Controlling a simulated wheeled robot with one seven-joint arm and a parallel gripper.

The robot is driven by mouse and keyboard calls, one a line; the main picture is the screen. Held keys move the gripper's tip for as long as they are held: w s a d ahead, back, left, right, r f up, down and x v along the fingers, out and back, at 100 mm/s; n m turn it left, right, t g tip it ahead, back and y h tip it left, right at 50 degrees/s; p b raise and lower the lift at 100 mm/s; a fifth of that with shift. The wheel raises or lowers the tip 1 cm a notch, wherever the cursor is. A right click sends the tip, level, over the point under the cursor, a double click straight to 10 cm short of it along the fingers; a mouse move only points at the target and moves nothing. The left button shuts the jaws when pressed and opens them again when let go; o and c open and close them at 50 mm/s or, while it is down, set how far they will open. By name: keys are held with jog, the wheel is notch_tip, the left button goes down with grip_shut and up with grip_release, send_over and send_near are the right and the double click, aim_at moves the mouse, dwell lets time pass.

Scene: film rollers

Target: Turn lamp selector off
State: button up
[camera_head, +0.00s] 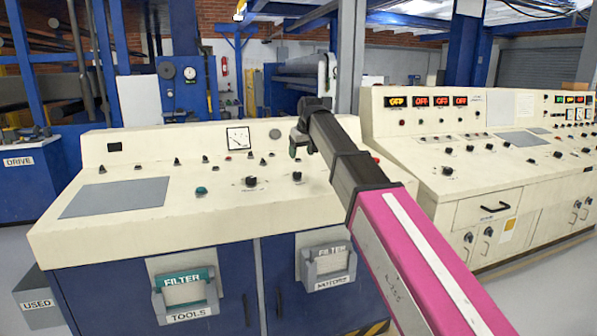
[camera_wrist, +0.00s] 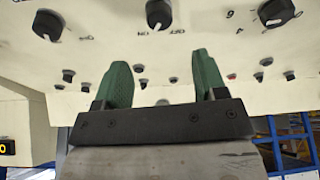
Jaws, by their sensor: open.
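My gripper (camera_wrist: 162,65) shows in the wrist view with two green fingers spread apart and nothing between them. Just beyond the fingertips is a black rotary knob (camera_wrist: 159,12) on the cream panel, with inverted ON and OFF labels below it. A white mark on its lower edge lies between the labels, closer to ON. The knob is apart from the fingers. I cannot read a lamp label, so I cannot tell whether this is the lamp selector. In the head view my gripper (camera_head: 295,146) hangs over the near console (camera_head: 125,228), above its black knobs.
In the wrist view a black knob (camera_wrist: 48,25) is at left and a numbered knob (camera_wrist: 277,12) at right. Several small knobs stand behind the fingers. In the head view a second console (camera_head: 425,180) with lit red displays stands at right. Labelled holders hang on the near console's front.

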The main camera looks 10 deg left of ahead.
aim_at(297, 172)
jog(key=x, duration=0.9)
jog(key=shift+a+f, duration=0.1)
jog(key=shift+f, duration=0.3)
jog(key=c, duration=0.9)
